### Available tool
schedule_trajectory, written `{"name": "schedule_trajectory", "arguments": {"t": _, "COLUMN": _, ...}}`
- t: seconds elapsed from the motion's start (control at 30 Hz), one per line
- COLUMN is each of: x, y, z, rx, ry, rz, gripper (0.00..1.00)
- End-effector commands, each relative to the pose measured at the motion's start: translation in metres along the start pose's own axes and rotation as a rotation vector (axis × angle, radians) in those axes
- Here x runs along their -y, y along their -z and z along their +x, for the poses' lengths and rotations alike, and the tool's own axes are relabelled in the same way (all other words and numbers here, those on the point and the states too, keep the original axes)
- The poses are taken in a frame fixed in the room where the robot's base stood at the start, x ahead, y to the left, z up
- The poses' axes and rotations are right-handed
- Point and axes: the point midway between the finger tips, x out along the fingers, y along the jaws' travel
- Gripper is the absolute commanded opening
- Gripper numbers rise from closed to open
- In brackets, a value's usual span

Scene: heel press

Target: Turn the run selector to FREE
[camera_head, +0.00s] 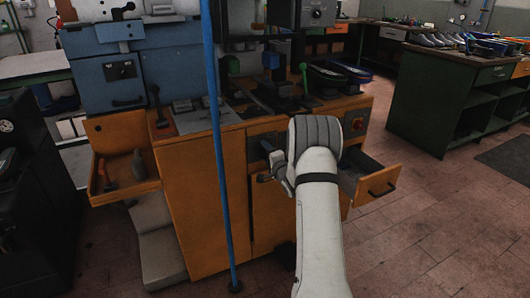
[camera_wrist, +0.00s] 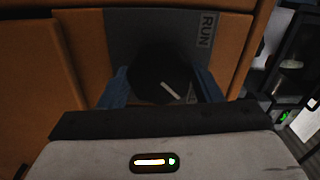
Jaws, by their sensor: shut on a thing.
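The run selector (camera_wrist: 160,72) is a round black knob with a white pointer line, seen in the wrist view on a grey plate (camera_wrist: 125,30) lettered RUN. The pointer slants, with its upper end toward the left and its lower end toward the right. My gripper (camera_wrist: 163,85) has its two blue fingers on either side of the knob and is shut on it. In the head view my gripper (camera_head: 268,174) is at the orange front of the machine, below its worktop. The knob is not clearly visible there, and no FREE lettering is readable.
An open drawer (camera_head: 372,184) juts out just right of my arm. A red button (camera_head: 357,124) is above it. A blue vertical pole (camera_head: 220,150) stands left of my arm. An orange side tray (camera_head: 122,165) holds tools. Floor at the right is clear.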

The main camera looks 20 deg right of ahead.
Motion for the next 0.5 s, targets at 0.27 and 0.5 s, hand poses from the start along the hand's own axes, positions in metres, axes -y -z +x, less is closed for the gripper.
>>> {"name": "schedule_trajectory", "arguments": {"t": 0.27, "x": 0.0020, "y": -0.0013, "z": 0.0008, "rx": 0.003, "ry": 0.001, "rz": 0.178, "gripper": 0.36}}
{"name": "schedule_trajectory", "arguments": {"t": 0.5, "x": 0.0019, "y": -0.0014, "z": 0.0009, "rx": 0.003, "ry": 0.001, "rz": 0.259, "gripper": 0.36}}
